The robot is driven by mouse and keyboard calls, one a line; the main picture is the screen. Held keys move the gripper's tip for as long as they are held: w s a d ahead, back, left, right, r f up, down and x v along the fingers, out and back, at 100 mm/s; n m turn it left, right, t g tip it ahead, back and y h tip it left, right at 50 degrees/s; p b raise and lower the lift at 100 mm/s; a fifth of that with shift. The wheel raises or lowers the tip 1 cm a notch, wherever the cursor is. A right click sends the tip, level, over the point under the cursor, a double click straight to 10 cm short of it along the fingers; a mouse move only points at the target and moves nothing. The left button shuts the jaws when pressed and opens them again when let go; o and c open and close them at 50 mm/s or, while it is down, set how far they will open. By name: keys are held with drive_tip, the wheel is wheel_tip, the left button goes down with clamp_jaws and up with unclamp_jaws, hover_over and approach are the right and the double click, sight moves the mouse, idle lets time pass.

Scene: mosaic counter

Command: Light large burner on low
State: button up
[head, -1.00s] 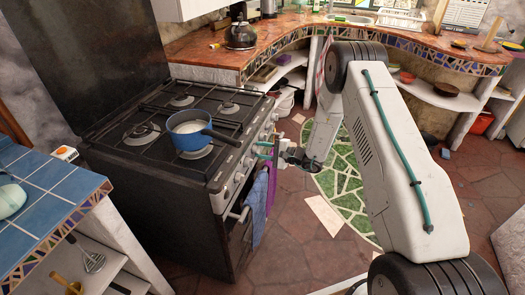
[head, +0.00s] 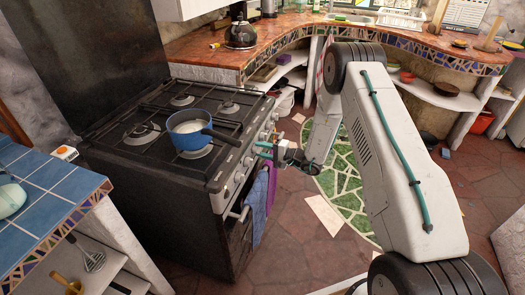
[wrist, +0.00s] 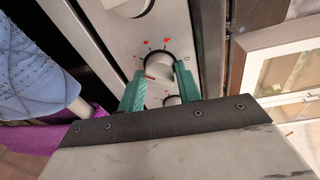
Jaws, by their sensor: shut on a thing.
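The stove (head: 150,200) stands at left with several burners under dark grates. No flame shows on the burners in view. I cannot tell for sure which burner is the large one. My gripper (head: 262,149) is at the control panel on the stove's front. In the wrist view its teal fingers (wrist: 160,82) are shut on a round control knob (wrist: 157,60), one on each side. Red marks show on the panel around this knob.
A blue towel (head: 259,207) and a purple cloth (head: 271,188) hang on the oven handle below the panel. A blue-tiled counter (head: 40,190) is at left. A kettle (head: 240,35) stands on the back counter. Open floor lies right of the stove.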

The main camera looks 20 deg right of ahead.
drive_tip(key=shift+d, duration=0.1)
drive_tip(key=o, duration=1)
drive_tip(key=shift+c, duration=0.2)
drive_tip(key=v, duration=0.7)
drive_tip(key=shift+s+d, duration=0.2)
drive_tip(key=shift+d, duration=0.1)
clamp_jaws()
idle(0.6)
